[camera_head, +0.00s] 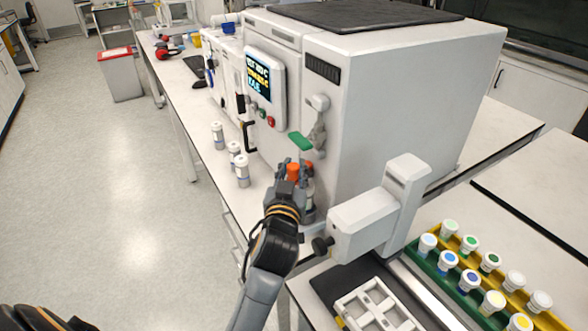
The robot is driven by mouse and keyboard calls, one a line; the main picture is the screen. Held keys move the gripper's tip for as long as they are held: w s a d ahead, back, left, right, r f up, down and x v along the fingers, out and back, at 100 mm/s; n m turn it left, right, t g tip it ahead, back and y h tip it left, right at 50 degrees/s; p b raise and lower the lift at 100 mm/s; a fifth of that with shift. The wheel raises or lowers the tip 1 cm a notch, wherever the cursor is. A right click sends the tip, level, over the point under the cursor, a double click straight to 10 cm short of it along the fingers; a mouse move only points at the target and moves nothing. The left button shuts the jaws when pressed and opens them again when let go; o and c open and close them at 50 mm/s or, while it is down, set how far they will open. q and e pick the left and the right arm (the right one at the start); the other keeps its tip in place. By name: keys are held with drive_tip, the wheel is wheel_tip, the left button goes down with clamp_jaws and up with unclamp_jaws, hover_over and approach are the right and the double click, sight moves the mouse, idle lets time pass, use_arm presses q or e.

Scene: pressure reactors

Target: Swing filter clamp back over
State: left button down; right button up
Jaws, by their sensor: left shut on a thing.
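My left gripper (290,174) is at the front of the large grey-white reactor, low down and below a green lever (301,141). Its fingers are shut around a small orange part (293,171), which looks like the handle of the filter clamp. The fingers hide most of this part and I cannot tell how far the clamp is swung. A greyish cylindrical piece (309,197) shows just right of the fingers, partly hidden. My right gripper is not in view.
The reactor (385,110) has a lit screen (258,75) and a grey bracket (318,122). Several white-capped bottles (218,136) stand on the bench to its left. A white device (382,212) and racks of capped vials (437,268) are at right.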

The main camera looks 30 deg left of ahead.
use_arm(q)
drive_tip(key=shift+f, duration=0.1)
drive_tip(key=c, duration=1.4)
unclamp_jaws()
drive_tip(key=o, duration=0.3)
drive_tip(key=shift+s+a, duration=0.1)
drive_tip(key=shift+s, duration=0.1)
drive_tip(key=shift+o, duration=0.2)
drive_tip(key=shift+w, duration=0.1)
